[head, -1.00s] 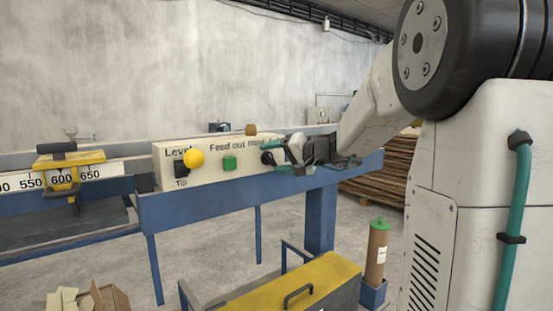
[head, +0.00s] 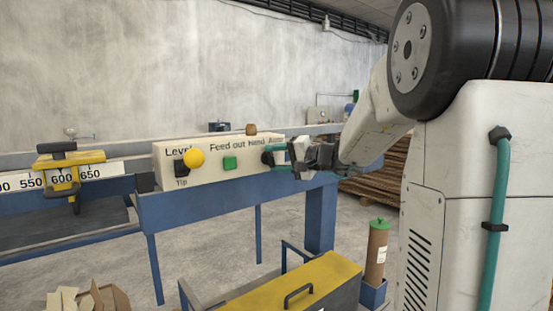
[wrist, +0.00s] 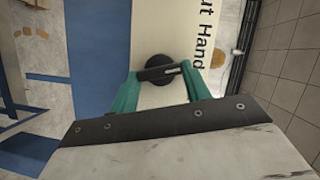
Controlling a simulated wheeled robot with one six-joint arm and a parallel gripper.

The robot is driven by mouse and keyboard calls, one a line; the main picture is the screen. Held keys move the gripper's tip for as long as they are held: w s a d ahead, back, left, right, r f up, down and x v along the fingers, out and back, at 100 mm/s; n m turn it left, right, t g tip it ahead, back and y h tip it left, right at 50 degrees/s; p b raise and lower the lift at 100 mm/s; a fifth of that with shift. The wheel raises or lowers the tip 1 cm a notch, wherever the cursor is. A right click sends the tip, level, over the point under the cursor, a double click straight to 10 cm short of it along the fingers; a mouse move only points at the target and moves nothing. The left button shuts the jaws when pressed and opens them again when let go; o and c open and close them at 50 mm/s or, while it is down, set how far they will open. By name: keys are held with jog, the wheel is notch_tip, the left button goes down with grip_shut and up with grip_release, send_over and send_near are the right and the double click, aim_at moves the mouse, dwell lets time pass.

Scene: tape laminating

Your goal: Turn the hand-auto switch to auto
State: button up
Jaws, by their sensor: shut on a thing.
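The hand-auto switch is a round black knob (wrist: 160,64) with a bar handle and a pale mark at the bar's right end in the wrist view. It sits on the cream control panel (head: 210,172), below the "Hand" label. My gripper (wrist: 161,76) is shut on the bar, a teal finger at each end. In the head view my gripper (head: 269,156) is at the panel's right end, with its fingers covering most of the switch. The "Hand" and "Auto" lettering shows above it, partly blocked.
Left of the switch on the panel are a green button (head: 229,163) and a yellow knob (head: 194,158). A blue beam (head: 220,203) runs under the panel. A yellow-topped box (head: 290,290) and a brown cylinder (head: 377,250) stand below. A yellow clamp (head: 62,170) is far left.

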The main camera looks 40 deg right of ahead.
jog(key=m+t, duration=0.1)
jog(key=m, duration=0.2)
jog(key=m+t, duration=0.1)
jog(key=m, duration=0.2)
jog(key=f+m+t+y, duration=0.1)
jog(key=m, duration=0.3)
jog(key=shift+t, duration=0.4)
jog(key=shift+m, duration=0.3)
jog(key=o, duration=1)
jog(key=shift+c, duration=0.2)
jog(key=shift+s, duration=0.1)
jog(key=v, duration=0.7)
jog(key=shift+s+f, duration=0.2)
jog(key=shift+s, duration=0.1)
